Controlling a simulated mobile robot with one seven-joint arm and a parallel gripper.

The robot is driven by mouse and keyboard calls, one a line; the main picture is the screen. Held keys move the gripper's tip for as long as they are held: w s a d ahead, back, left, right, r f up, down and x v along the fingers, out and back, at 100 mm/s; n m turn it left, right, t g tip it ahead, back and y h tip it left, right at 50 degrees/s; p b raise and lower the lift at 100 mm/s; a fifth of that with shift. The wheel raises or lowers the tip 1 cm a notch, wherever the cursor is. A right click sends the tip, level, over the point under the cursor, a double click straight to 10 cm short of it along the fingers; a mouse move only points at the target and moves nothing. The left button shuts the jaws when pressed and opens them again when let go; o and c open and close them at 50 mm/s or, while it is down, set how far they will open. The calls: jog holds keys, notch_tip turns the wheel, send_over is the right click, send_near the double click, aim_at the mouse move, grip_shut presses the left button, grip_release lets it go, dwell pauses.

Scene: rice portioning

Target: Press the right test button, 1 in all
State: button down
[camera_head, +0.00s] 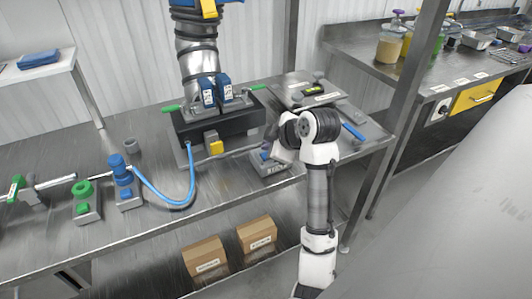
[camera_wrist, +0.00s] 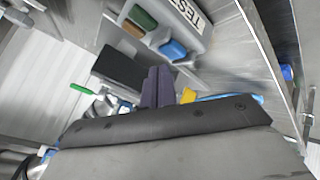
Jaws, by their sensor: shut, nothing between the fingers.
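A grey test box (camera_wrist: 195,38) with a "TEST" label fills the top of the wrist view, tilted in the picture. It carries a green button (camera_wrist: 143,18), a brown one (camera_wrist: 131,28) and a blue one (camera_wrist: 173,50). In the head view the box (camera_head: 272,168) sits at the bench's front edge, partly covered by my arm. My gripper (camera_wrist: 159,73) is shut and empty, its dark fingertips just below the blue button in the wrist view. I cannot tell whether they touch it.
A black machine base (camera_head: 218,122) with green handles stands behind and left of the box. A yellow block (camera_head: 214,145) is at its front. A blue hose (camera_head: 178,204) curves along the bench to the left. A grey plate (camera_head: 310,90) lies behind right.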

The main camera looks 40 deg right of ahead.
jog(key=shift+r+p, duration=1.8)
jog(key=shift+r, duration=0.7)
